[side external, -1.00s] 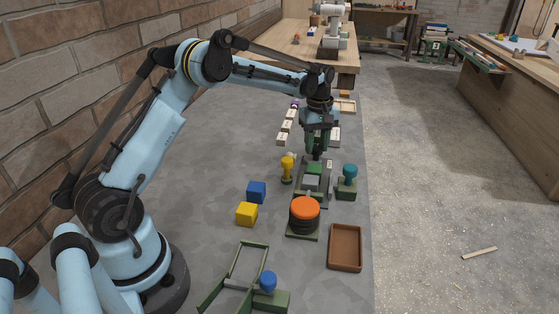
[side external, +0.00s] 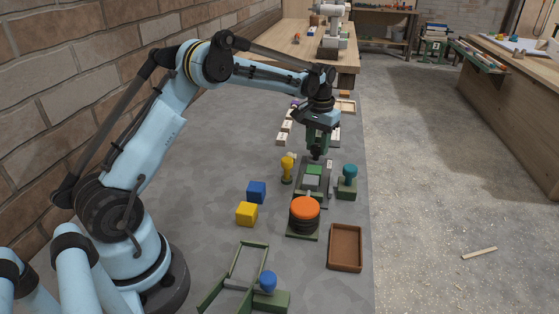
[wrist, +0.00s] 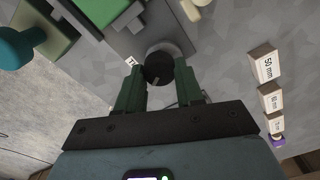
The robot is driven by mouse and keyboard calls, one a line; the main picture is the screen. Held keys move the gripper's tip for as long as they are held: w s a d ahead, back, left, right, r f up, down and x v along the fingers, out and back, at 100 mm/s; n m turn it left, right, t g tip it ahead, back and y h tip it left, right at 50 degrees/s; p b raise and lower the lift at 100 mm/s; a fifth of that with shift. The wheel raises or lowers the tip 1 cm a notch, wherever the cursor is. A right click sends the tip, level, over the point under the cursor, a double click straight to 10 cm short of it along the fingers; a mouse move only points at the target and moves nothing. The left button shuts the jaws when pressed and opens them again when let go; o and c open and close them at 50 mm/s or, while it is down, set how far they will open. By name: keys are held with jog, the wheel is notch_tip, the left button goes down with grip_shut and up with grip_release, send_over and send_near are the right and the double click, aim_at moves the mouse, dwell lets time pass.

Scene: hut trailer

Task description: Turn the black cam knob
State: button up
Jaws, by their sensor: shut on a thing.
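The round black cam knob (wrist: 158,68) shows in the wrist view with a pale index line on its face. It sits at the end of a grey base plate (wrist: 128,42), with a small white label beside it. My gripper (wrist: 159,84) has its two green fingers on either side of the knob and is shut on it. In the side external view my gripper (side external: 316,155) points down at the far end of the fixture with the green block (side external: 313,170). There the fingers mostly hide the knob.
A teal-topped knob (side external: 350,171) stands right of the fixture, a yellow peg (side external: 287,168) left. An orange-topped round part (side external: 305,208) is in front. Labelled blocks (wrist: 265,66) lie beyond. Blue (side external: 256,191) and yellow cubes (side external: 246,213) and a brown tray (side external: 345,247) are nearer.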

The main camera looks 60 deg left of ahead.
aim_at(318, 147)
jog(key=m, duration=0.5)
jog(key=shift+d, duration=0.1)
jog(key=shift+m, duration=0.3)
dwell(0.4)
jog(key=o, duration=1)
jog(key=shift+o, duration=0.2)
jog(key=shift+r, duration=0.1)
notch_tip(318, 147, up, 12)
